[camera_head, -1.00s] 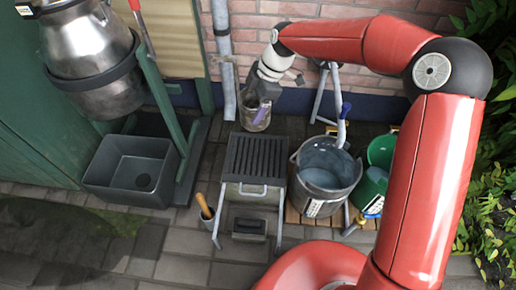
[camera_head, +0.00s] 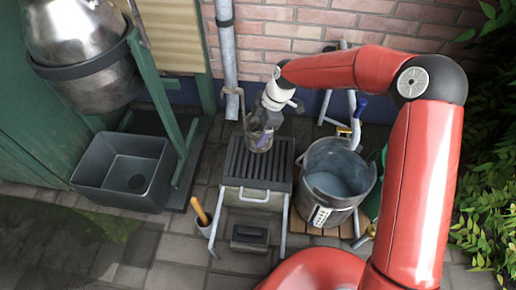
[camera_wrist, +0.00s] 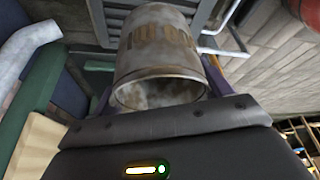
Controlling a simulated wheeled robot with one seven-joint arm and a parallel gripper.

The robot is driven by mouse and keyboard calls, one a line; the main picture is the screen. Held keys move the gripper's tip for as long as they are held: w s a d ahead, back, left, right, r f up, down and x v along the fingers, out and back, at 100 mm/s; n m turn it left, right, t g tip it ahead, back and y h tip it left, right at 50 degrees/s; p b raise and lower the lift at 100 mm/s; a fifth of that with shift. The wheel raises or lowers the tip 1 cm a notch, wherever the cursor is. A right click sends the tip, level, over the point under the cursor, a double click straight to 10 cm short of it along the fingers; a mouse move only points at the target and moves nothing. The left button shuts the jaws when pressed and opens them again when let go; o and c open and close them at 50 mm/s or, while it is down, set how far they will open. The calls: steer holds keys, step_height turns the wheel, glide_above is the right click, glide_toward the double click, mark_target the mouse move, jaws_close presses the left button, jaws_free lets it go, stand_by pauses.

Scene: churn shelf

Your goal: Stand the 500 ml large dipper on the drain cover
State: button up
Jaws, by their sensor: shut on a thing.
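The large dipper (camera_head: 254,139) is a worn, grey-brown metal cylinder. My gripper (camera_head: 262,136) is shut on it, with purple finger parts at its sides. In the wrist view the dipper (camera_wrist: 160,62) fills the middle, its open rim facing the camera. A dark slatted grate (camera_head: 236,163) tops a low metal-legged stand; it may be the drain cover, but I cannot be sure. The dipper appears over or just behind the grate's back edge. Whether its base touches anything cannot be told.
A grey bucket (camera_head: 338,210) stands right of the grate, with a green one (camera_head: 370,203) mostly hidden by my arm. A dark sink (camera_head: 122,173) is at left. A wooden-handled tool in a holder (camera_head: 202,219) and a black box (camera_head: 249,238) stand in front. A downpipe (camera_head: 226,60) runs behind.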

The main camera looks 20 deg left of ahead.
step_height(320, 180, down, 10)
steer(key=shift+r+b, duration=0.2)
steer(key=shift+b, duration=0.4)
steer(key=shift+f, duration=0.1)
steer(key=o, duration=1.1)
steer(key=p+v, duration=0.2)
steer(key=v, duration=1)
